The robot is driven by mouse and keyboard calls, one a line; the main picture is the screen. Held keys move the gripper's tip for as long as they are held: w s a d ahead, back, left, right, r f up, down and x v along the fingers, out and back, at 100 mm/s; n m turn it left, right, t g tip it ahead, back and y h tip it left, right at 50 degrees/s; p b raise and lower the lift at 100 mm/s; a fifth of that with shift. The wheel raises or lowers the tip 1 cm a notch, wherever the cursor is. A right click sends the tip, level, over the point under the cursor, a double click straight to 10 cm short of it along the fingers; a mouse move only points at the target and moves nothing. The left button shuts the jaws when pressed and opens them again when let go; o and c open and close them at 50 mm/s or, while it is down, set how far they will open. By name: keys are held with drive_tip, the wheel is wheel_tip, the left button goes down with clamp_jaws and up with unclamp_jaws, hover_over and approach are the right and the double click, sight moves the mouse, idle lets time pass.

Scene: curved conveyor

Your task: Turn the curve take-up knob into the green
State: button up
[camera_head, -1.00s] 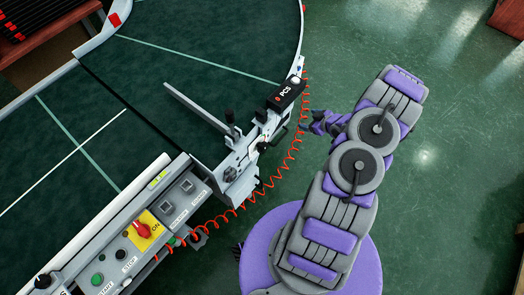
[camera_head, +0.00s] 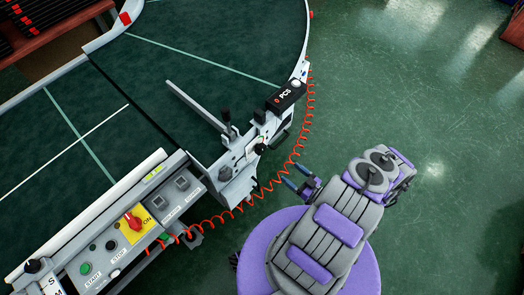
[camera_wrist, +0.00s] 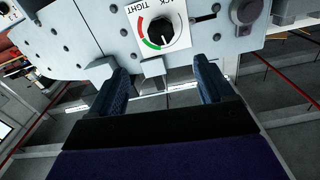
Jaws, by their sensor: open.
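The take-up knob (camera_wrist: 160,31) is black and sits on a white dial plate with a red arc and a green arc along its left and lower-left rim. "TIGHT" is readable beside it; another word is partly cut off. A pale mark on the knob appears to point downward, right of the green arc. My gripper (camera_wrist: 161,75) is open and empty, its two dark blue fingers below the dial and apart from the knob.
A grey bolted side plate (camera_wrist: 80,35) carries the dial, with a round dark fitting (camera_wrist: 243,12) to its right. A red coiled cable (camera_head: 268,188) runs between my gripper and the conveyor (camera_head: 210,95). A control panel (camera_head: 125,228) with a red switch stands lower left. Open floor lies right.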

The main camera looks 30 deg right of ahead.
sight(263, 151)
drive_tip(key=b+x, duration=0.1)
drive_tip(key=x, duration=1.6)
drive_tip(key=shift+w, duration=0.1)
drive_tip(key=shift+c, duration=0.3)
drive_tip(key=c, duration=1)
drive_tip(key=shift+m, duration=0.4)
drive_tip(key=m+b, duration=0.1)
drive_tip(key=m, duration=0.3)
drive_tip(key=shift+f+m, duration=0.1)
drive_tip(key=shift+m, duration=0.2)
drive_tip(key=m+b, duration=0.2)
drive_tip(key=m, duration=0.3)
drive_tip(key=shift+m, duration=0.3)
